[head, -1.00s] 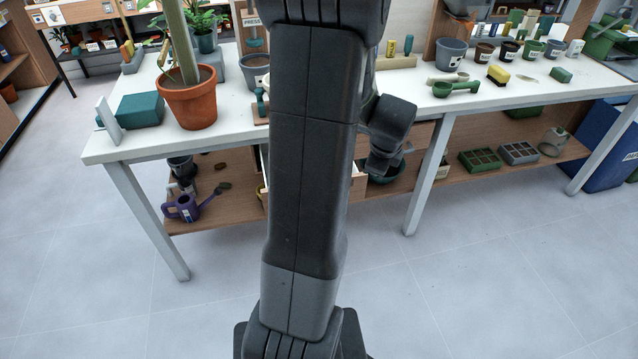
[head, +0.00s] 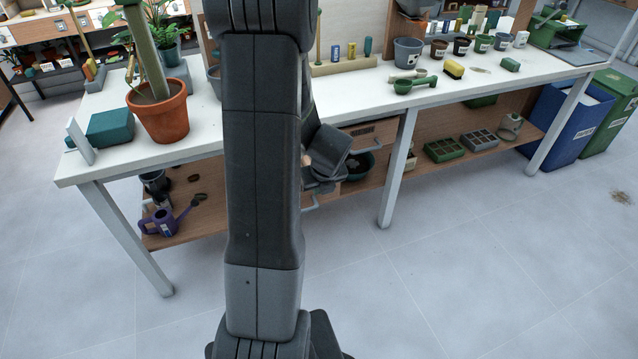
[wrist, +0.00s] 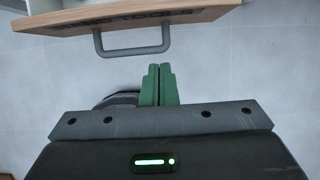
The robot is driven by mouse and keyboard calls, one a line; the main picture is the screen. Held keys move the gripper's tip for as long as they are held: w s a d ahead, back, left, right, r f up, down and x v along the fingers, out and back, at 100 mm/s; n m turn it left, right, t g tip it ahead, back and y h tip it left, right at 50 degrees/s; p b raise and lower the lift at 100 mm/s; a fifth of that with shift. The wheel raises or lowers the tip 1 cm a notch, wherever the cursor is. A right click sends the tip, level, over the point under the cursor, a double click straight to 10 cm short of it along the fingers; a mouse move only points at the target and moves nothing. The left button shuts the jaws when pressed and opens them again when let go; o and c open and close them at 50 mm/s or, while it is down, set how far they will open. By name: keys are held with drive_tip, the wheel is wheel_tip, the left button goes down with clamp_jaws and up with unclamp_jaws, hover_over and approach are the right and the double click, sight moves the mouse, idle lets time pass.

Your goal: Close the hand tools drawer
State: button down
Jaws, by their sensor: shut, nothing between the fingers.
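The hand tools drawer's wooden front (wrist: 200,14) spans the top of the wrist view, its dark lettering partly legible. Its grey bar handle (wrist: 133,50) sticks out toward me. My gripper (wrist: 159,68) has its green fingers together and empty. The fingertips are just below and right of the handle in the picture, apart from it. In the head view the drawer stands out under the bench, mostly hidden behind my arm; a bit of its handle (head: 318,203) shows. The fingers are hidden there.
A white workbench (head: 210,134) carries a potted plant (head: 160,112), a teal box (head: 110,128) and small pots. Another wooden drawer front (head: 375,131) sits under it. A bench leg (head: 396,172) stands to the right. The floor in front is clear.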

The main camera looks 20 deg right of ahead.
drive_tip(key=w+f, duration=0.3)
drive_tip(key=w, duration=0.2)
drive_tip(key=shift+w+f, duration=0.3)
drive_tip(key=shift+f, duration=0.1)
drive_tip(key=shift+a, duration=0.1)
